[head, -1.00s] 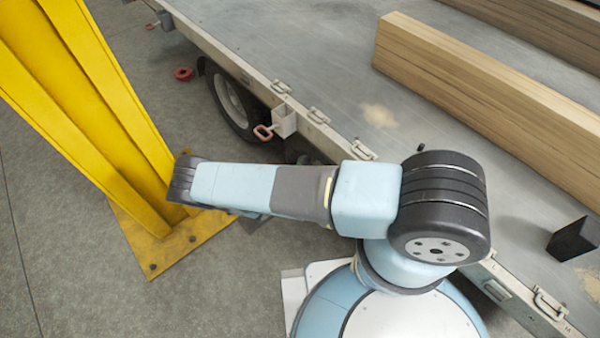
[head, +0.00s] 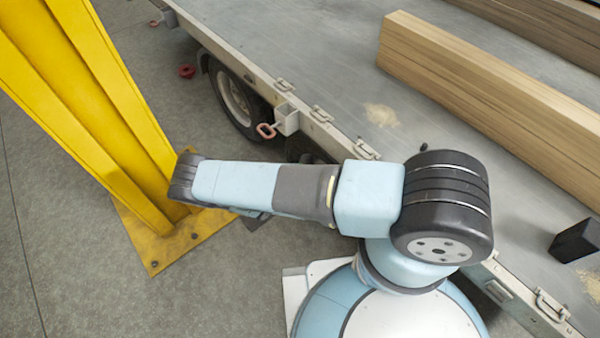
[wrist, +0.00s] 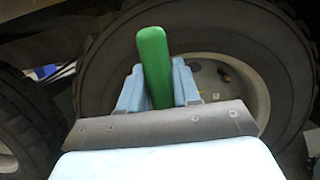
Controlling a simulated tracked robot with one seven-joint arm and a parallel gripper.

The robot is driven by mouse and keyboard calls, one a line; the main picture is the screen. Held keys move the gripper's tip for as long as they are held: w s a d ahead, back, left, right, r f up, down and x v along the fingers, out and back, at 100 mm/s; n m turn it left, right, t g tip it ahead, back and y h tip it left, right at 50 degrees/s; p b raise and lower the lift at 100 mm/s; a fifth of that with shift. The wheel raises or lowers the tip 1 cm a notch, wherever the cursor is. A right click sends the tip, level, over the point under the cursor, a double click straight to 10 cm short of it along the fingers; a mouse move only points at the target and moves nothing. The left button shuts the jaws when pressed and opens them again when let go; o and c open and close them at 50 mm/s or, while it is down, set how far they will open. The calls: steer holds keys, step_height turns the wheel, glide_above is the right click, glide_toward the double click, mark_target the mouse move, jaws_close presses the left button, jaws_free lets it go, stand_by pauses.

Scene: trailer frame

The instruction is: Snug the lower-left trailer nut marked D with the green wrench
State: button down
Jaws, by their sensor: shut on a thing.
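In the wrist view my gripper (wrist: 158,88) is shut on the green wrench (wrist: 153,60), whose green handle stands up between the two light blue fingers. The wrench's working end is not visible. Behind it is a trailer wheel (wrist: 223,80) with a dark tyre and a pale hub. The wrench and the left finger cover part of this wheel. A small yellowish spot shows on the hub, but no nut or letter D can be read. In the head view my gripper and the wrench are hidden below my arm.
The flatbed trailer (head: 300,60) carries long timber beams (head: 480,80). A yellow steel column (head: 110,110) with a bolted base plate (head: 152,252) stands close to my arm's left end. A second tyre (wrist: 30,125) is at left.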

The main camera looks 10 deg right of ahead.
steer(key=shift+s+a, duration=0.15)
steer(key=shift+a, duration=0.1)
steer(key=shift+r+v, duration=0.2)
steer(key=shift+v, duration=0.7)
steer(key=shift+r+v, duration=0.2)
steer(key=shift+v, duration=0.7)
steer(key=c, duration=1.4)
jaws_free()
jaws_close()
